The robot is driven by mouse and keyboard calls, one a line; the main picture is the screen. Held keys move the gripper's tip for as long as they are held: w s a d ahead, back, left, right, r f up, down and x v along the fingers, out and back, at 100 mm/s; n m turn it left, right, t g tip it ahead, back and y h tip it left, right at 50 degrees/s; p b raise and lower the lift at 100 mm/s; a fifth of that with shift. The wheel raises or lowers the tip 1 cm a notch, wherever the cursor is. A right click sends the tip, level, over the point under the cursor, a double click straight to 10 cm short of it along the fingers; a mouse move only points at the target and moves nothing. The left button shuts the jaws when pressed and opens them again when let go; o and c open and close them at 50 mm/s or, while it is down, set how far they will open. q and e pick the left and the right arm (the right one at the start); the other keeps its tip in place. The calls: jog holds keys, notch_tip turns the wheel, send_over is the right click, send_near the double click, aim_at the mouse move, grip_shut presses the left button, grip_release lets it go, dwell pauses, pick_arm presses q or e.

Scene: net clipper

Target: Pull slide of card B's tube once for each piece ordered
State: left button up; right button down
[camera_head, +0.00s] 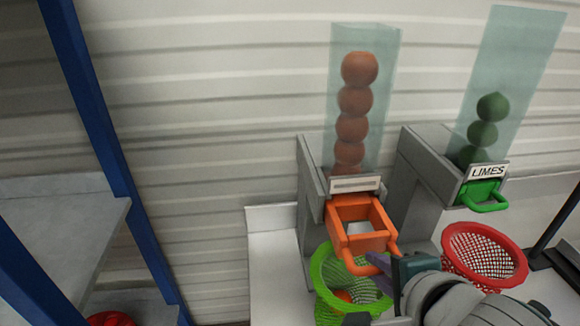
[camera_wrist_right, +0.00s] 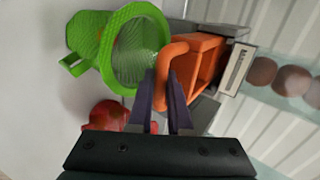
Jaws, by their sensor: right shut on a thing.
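A clear tube (camera_head: 365,90) holds several orange-brown balls in a stack. Below it, an orange slide (camera_head: 359,242) is drawn out from its grey housing, showing an open hollow frame; it also shows in the wrist view (camera_wrist_right: 205,58). The label (camera_head: 355,184) above it is not legible. My right gripper (camera_head: 386,264) is shut on the slide's handle, its two fingers on either side of the handle bar in the wrist view (camera_wrist_right: 172,82). A green basket (camera_head: 322,270) stands under the slide with an orange ball (camera_head: 343,296) inside. My left gripper is not in view.
To the right, a second clear tube (camera_head: 520,75) labelled LIMES holds green fruit over a green slide (camera_head: 483,192), pushed in. A red basket (camera_head: 480,236) stands below it. A blue-posted shelf (camera_head: 95,130) is at the left, with a red object (camera_head: 110,319) low down.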

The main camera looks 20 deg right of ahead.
aim_at(367, 246)
jog(key=shift+w+d+r+b, duration=0.15)
jog(key=shift+w+b, duration=0.1)
jog(key=shift+w, duration=0.75)
jog(key=shift+w+d+b, duration=0.1)
jog(key=shift+w+b, duration=0.15)
jog(key=shift+w, duration=0.7)
jog(key=shift+w+d+b, duration=0.25)
jog(key=shift+w+b, duration=0.15)
jog(key=shift+w, duration=0.65)
jog(key=shift+w+d+b, duration=0.25)
jog(key=shift+w+b, duration=0.15)
jog(key=shift+w, duration=0.65)
jog(key=shift+s, duration=0.15)
